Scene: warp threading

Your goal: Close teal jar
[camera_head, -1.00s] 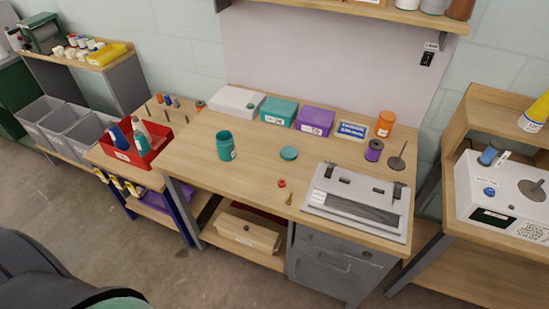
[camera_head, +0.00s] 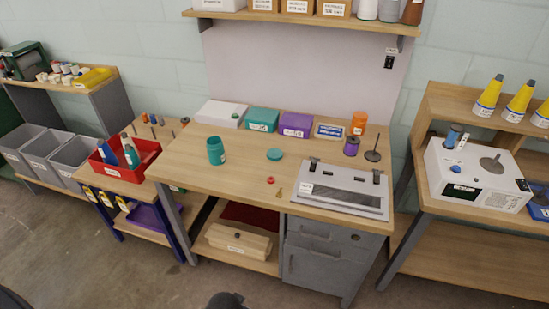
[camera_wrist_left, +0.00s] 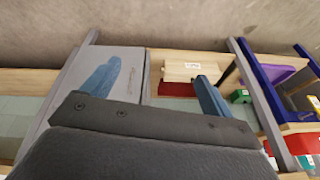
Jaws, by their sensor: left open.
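The teal jar (camera_head: 216,152) stands upright on the left part of the wooden workbench (camera_head: 240,178), with its mouth uncovered. A flat round teal lid (camera_head: 275,154) lies on the bench to the right of the jar, apart from it. My left gripper (camera_wrist_left: 158,72) shows in the left wrist view with its two bluish fingers spread apart and nothing between them. It is away from the jar, with the bench's grey drawer unit and lower shelf in its view. My right gripper is not in view.
Teal (camera_head: 262,119) and purple (camera_head: 296,124) boxes line the bench's back. A grey metal device (camera_head: 342,188) sits at the right, with a red ring (camera_head: 271,180) to its left. A red bin (camera_head: 125,160) stands on the left side table. Bench space around jar and lid is clear.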

